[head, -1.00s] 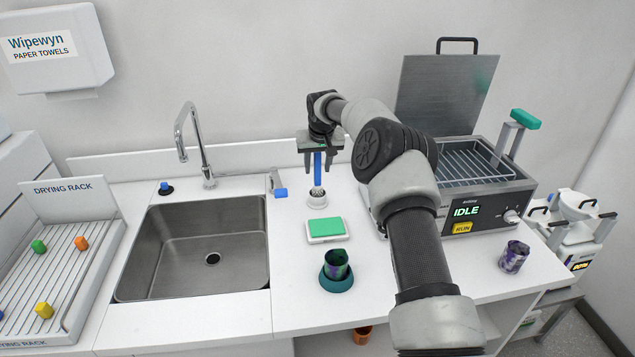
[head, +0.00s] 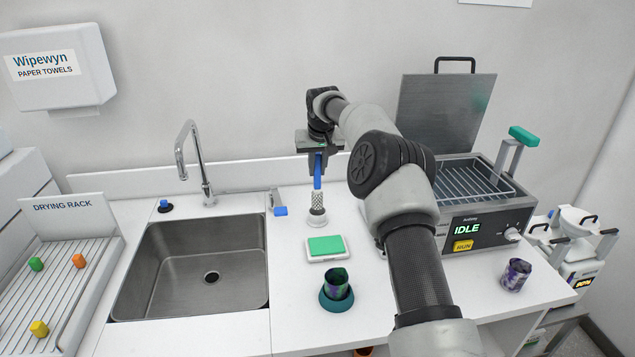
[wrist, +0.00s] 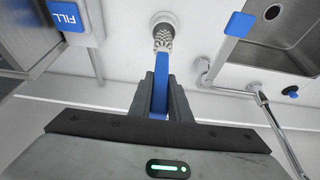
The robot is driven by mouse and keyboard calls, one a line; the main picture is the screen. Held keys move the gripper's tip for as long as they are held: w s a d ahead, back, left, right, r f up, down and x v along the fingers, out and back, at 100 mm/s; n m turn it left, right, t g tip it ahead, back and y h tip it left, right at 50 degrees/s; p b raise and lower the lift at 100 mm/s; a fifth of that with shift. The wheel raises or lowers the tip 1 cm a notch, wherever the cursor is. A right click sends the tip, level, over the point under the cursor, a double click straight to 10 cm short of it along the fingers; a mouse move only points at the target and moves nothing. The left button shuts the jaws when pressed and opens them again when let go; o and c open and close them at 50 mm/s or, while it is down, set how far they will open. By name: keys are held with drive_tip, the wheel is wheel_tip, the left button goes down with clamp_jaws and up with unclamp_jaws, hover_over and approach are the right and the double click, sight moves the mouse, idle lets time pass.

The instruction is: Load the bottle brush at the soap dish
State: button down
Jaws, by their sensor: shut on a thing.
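The bottle brush has a blue handle (head: 317,172) and a grey-white bristle head (head: 317,201). My gripper (head: 317,157) is shut on the upper part of the blue handle. The brush hangs upright, bristles down, over a small white holder (head: 315,221) on the counter. I cannot tell whether the bristle tip is still inside that holder. In the wrist view the blue handle (wrist: 160,82) shows between the fingers, with the bristles (wrist: 163,37) beyond. The soap dish (head: 326,247), a white tray with a green top, lies on the counter just in front of the holder.
The sink (head: 203,267) and faucet (head: 196,160) are at left. A machine reading IDLE (head: 467,230) is at right, near another patterned cup (head: 515,275).

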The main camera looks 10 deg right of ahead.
wheel_tip(320, 180, up, 4)
drive_tip(key=shift+s+a+r, duration=0.1)
drive_tip(key=shift+a, duration=0.05)
drive_tip(key=s+f, duration=0.1)
drive_tip(key=s, duration=1.3)
drive_tip(key=shift+d+f+b, duration=0.2)
drive_tip(key=shift+f+b, duration=0.6)
drive_tip(key=shift+f, duration=0.6)
drive_tip(key=shift+d+f+b, duration=0.2)
drive_tip(key=shift+f+b, duration=0.6)
drive_tip(key=shift+f, duration=0.6)
drive_tip(key=shift+f+b, duration=0.45)
drive_tip(key=shift+f, duration=0.15)
wheel_tip(320, 180, up, 7)
drive_tip(key=p, duration=0.4)
